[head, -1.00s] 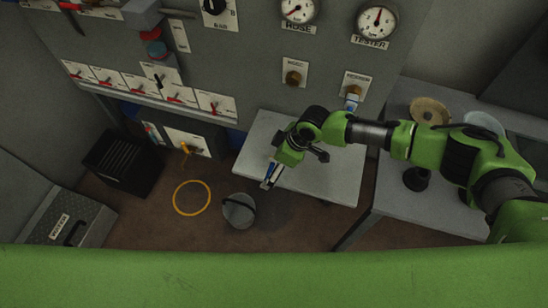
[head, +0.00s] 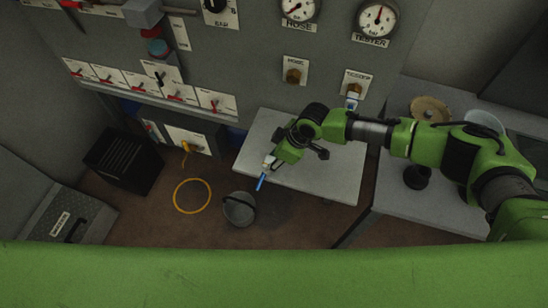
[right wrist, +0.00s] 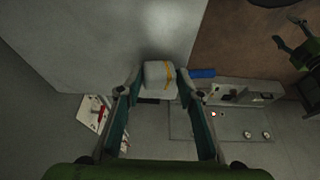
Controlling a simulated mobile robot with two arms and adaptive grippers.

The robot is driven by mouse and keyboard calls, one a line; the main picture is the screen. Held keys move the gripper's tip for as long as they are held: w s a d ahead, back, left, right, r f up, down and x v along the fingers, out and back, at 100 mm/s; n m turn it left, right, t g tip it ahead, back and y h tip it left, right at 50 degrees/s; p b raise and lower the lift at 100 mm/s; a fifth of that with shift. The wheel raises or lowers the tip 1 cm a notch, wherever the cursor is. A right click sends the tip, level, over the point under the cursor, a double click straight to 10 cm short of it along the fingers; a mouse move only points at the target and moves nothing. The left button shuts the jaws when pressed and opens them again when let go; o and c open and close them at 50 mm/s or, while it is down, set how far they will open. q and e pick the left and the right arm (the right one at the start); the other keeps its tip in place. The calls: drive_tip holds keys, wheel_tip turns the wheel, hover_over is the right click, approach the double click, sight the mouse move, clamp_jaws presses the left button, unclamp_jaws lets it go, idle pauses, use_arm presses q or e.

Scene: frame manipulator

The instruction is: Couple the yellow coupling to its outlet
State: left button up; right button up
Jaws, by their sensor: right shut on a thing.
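My right gripper (head: 273,162) is shut on a small white coupling with a yellow band (right wrist: 160,75), above the left edge of the grey table. A blue piece (right wrist: 202,73) sticks out from its side; in the head view this piece (head: 261,182) points down and left. Two brass outlets sit on the panel, a left one (head: 293,76) and a right one (head: 353,89). A white and blue piece (head: 352,101) is at the right outlet. The outlet labels are too small to read surely.
The grey table (head: 335,180) is bare below the outlets. A bucket (head: 239,210), a yellow hose loop (head: 176,197) and a black crate (head: 122,163) are on the floor. A side table (head: 440,215) at the right holds a brass disc (head: 430,107). Gauges and red-handled switches line the panel.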

drive_tip(key=shift+s+d+f, duration=0.2)
drive_tip(key=shift+s+f, duration=0.1)
drive_tip(key=shift+r, duration=0.2)
drive_tip(key=shift+w+r+b, duration=0.2)
drive_tip(key=shift+r+b, duration=0.65)
drive_tip(key=shift+r, duration=0.25)
drive_tip(key=shift+c, duration=1)
drive_tip(key=s+r, duration=0.1)
drive_tip(key=r, duration=0.1)
drive_tip(key=s+r, duration=0.2)
drive_tip(key=s+r+b, duration=0.1)
drive_tip(key=s+r, duration=0.1)
drive_tip(key=shift+d+r, duration=0.3)
drive_tip(key=shift+c, duration=0.2)
drive_tip(key=s+d+r+b, duration=0.1)
drive_tip(key=s+r, duration=0.3)
drive_tip(key=s, duration=0.5)
drive_tip(key=shift+d+b, duration=0.15)
drive_tip(key=shift+b, duration=0.2)
drive_tip(key=shift+w, duration=0.1)
